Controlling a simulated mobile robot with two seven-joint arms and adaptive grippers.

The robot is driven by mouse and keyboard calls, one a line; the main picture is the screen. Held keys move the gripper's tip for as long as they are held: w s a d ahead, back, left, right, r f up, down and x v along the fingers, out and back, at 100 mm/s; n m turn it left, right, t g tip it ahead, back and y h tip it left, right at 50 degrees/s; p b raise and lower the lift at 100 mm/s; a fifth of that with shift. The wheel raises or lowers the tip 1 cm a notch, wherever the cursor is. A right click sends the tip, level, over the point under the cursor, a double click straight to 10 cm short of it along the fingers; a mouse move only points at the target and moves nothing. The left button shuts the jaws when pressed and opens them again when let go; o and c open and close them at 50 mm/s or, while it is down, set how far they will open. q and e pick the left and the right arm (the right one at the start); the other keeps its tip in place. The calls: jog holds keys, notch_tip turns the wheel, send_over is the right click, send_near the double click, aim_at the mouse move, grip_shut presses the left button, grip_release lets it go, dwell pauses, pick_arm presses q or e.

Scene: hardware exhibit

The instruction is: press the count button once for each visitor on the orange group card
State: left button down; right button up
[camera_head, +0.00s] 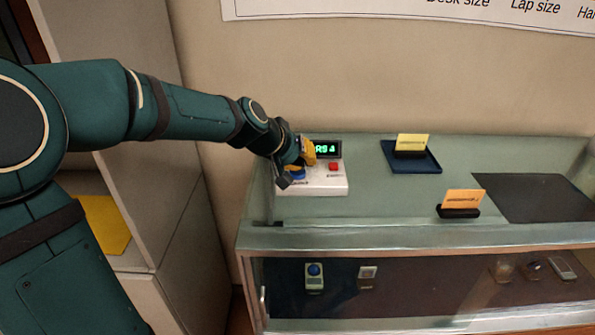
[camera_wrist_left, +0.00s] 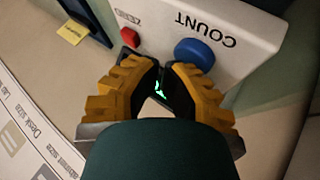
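A white counter box (camera_head: 328,185) stands on the left end of the glass case. It has a red button (camera_head: 334,167), a blue button (camera_head: 298,174) and a display (camera_head: 328,149) with green characters, partly hidden by my gripper. In the left wrist view the blue button (camera_wrist_left: 194,54) is beside the word COUNT, with the red button (camera_wrist_left: 130,37) beyond. My left gripper (camera_wrist_left: 162,66) has its fingertips together, over the box near the blue button; contact cannot be told. It also shows in the head view (camera_head: 291,168). The orange card (camera_head: 463,197) stands in a black holder; its print is unreadable.
A yellow card (camera_head: 412,142) stands in a holder on a dark blue tray (camera_head: 427,168) at the back. A dark mat (camera_head: 535,198) lies at the right. Small exhibits sit behind the front glass (camera_head: 430,290). The case top between box and cards is clear.

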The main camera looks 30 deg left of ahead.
aim_at(302, 170)
pick_arm(q)
jog(key=shift+f, duration=0.2)
jog(key=shift+r, duration=0.1)
dwell(0.4)
jog(key=shift+r+p, duration=0.5)
jog(key=shift+r, duration=0.3)
jog(key=shift+r, duration=0.1)
notch_tip(302, 170, up, 5)
jog(key=p, duration=0.4)
dwell(1.8)
